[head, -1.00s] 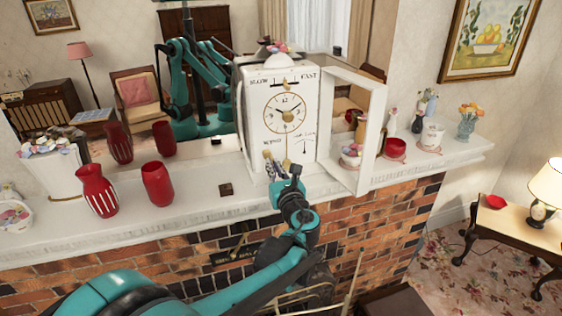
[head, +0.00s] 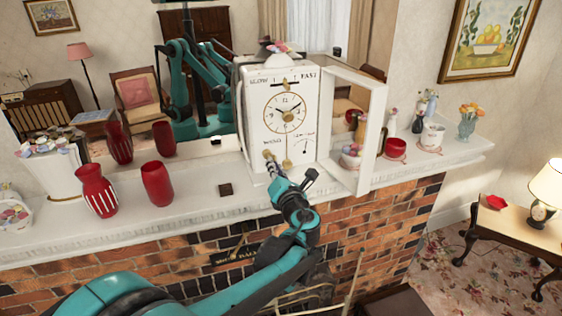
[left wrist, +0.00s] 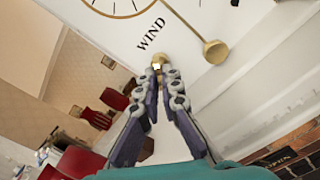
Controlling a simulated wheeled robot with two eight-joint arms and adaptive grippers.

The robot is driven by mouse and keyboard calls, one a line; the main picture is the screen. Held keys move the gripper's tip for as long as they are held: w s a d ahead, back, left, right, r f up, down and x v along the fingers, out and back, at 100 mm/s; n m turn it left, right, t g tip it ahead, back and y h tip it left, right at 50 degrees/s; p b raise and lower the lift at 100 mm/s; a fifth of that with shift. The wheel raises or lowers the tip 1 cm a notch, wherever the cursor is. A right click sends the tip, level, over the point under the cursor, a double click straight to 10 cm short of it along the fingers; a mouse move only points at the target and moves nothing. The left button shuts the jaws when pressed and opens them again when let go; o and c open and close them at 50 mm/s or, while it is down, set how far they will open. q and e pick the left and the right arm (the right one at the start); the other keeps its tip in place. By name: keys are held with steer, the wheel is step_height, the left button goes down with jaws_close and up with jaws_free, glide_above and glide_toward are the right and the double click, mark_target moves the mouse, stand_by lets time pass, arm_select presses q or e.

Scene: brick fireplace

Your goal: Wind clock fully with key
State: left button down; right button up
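The white clock (head: 257,125) stands on the mantel with its glass door (head: 371,135) swung open to the right. Its dial (head: 286,113) faces me. A small brass piece (left wrist: 157,64), perhaps the key or its winding post, sticks out near the word WIND. In the left wrist view a brass pendulum bob (left wrist: 215,51) hangs beside it. My left gripper (left wrist: 166,80) points at the brass piece, its fingertips close together right by it; I cannot tell whether they grip it. In the head view it (head: 271,170) is at the clock's lower front. My right gripper is not in view.
Red vases (head: 158,183) and a striped red vase (head: 96,190) stand left of the clock on the mantel (head: 200,210). A small dark block (head: 225,190) lies nearer. Cups and flower vases stand to the right. A mirror behind reflects my body.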

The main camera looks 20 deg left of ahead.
arm_select(q)
steer(key=shift+m, duration=1)
steer(key=c, duration=1.6)
jaws_free()
steer(key=shift+w+a+f, duration=0.1)
steer(key=shift+w+a, duration=0.05)
steer(key=shift+c, duration=0.2)
steer(key=shift+w+f, duration=0.1)
steer(key=shift+w, duration=0.1)
steer(key=o, duration=0.5)
steer(key=shift+s, duration=0.1)
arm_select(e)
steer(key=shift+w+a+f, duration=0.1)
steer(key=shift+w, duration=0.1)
arm_select(q)
steer(key=shift+s, duration=0.15)
steer(key=v, duration=0.7)
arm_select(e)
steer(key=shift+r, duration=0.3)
